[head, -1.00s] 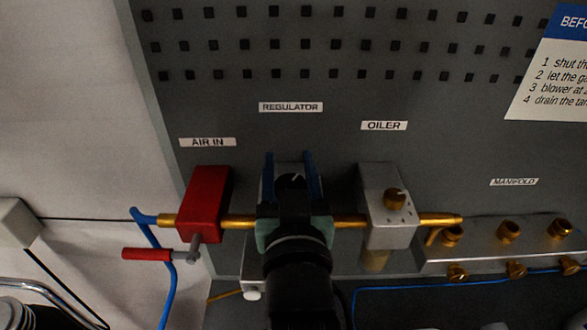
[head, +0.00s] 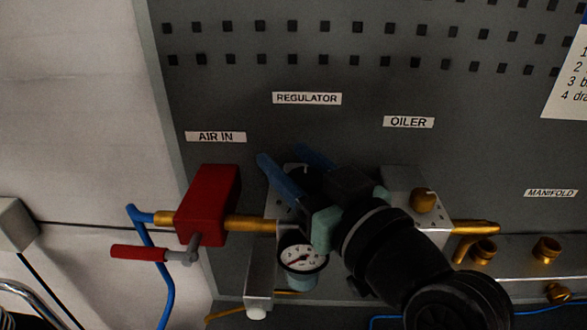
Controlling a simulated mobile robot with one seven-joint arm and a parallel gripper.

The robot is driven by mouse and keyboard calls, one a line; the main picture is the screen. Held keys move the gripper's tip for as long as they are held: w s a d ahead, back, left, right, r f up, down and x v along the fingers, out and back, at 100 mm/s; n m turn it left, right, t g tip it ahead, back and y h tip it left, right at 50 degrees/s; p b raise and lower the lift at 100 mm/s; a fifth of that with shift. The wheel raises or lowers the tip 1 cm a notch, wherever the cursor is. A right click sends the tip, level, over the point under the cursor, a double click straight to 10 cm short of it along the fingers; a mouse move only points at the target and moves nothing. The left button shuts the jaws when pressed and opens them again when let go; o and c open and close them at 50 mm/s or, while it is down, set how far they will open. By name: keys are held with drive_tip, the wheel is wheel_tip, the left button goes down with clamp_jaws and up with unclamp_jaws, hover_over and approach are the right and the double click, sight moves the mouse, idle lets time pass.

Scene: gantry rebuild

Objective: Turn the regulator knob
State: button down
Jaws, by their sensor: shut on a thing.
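The regulator (head: 272,209) is a grey block on the dark panel, under the REGULATOR label (head: 307,98), with a brass pipe on its left. My gripper (head: 297,169) has its two blue fingers on either side of the black regulator knob (head: 304,180) and is shut on it. The gripper body lies tilted, reaching in from the lower right, and hides much of the knob and the regulator's right part. A round white gauge (head: 303,257) with a red needle shows below the regulator.
The red air-in valve (head: 208,203) with its red-handled lever (head: 138,253) is close on the left. The oiler (head: 401,182) with a brass knob is just right, partly behind my gripper. The manifold (head: 515,252) with brass fittings is further right.

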drive_tip(key=shift+f, duration=0.1)
idle(0.3)
drive_tip(key=shift+c, duration=1.4)
unclamp_jaws()
drive_tip(key=b+v, duration=0.3)
drive_tip(key=v, duration=1)
drive_tip(key=shift+b, duration=0.4)
drive_tip(key=w+a+r+m+t+h, duration=0.2)
drive_tip(key=r+t+h, duration=0.15)
drive_tip(key=r, duration=0.35)
drive_tip(key=w+a+r+m+t+h, duration=0.2)
drive_tip(key=w+r+m+t+h, duration=0.1)
drive_tip(key=r+t, duration=0.3)
drive_tip(key=s+a+r+m+t+h, duration=0.1)
drive_tip(key=s+r+t+h, duration=0.2)
drive_tip(key=r, duration=0.4)
drive_tip(key=shift+s+a+r+m, duration=0.2)
drive_tip(key=shift+s+m, duration=0.2)
drive_tip(key=shift+s, duration=0.5)
